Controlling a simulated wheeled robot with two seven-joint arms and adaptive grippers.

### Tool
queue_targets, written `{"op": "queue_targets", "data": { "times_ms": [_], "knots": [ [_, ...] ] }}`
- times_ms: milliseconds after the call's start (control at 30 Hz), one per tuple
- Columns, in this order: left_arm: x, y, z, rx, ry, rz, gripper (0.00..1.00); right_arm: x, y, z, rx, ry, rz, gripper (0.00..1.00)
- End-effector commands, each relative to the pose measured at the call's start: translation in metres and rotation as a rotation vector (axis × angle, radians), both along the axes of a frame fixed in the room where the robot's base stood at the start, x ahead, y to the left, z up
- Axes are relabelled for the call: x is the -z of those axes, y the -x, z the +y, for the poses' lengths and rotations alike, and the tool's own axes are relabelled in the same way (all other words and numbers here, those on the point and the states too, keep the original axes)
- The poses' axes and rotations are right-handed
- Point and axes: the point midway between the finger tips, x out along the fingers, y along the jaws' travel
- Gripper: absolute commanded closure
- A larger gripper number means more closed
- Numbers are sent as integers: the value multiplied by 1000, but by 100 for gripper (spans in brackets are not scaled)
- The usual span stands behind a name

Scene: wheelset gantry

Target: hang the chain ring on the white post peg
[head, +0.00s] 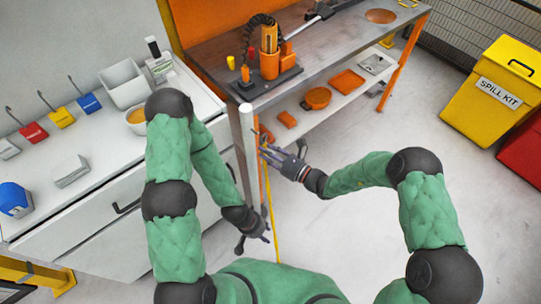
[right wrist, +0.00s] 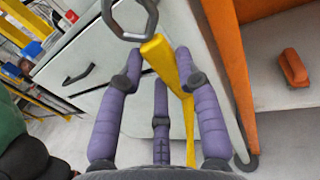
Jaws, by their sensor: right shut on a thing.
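My right gripper (head: 270,150) is shut on the yellow chain piece in front of the white post (head: 249,150). The yellow piece (head: 268,205) hangs down from it as a long, thin strip. In the right wrist view, the yellow piece (right wrist: 161,60) lies between the purple fingers (right wrist: 163,75), and a dark grey angular ring (right wrist: 130,18) shows just beyond its upper end. The ring is partly cut off by the frame's top. The ring and the peg are too small to make out surely in the head view. My left gripper (head: 257,238) is low beside the strip, fingers spread and empty.
A workbench (head: 340,60) with orange legs stands behind the post, with parts on its lower shelf (head: 345,95). A white cabinet (head: 90,205) with bins is at left. A yellow spill kit bin (head: 492,95) stands at right. The floor between is clear.

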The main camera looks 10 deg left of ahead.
Motion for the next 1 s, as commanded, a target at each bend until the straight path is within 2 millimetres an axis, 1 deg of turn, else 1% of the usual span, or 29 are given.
{"op": "queue_targets", "data": {
  "times_ms": [567,1000],
  "knots": [
    [16,0,0,0,0,0,60,4,-18,24,-2,0,-1,98],
    [30,0,0,0,0,0,60,21,-25,33,0,1,1,98]
  ]
}}
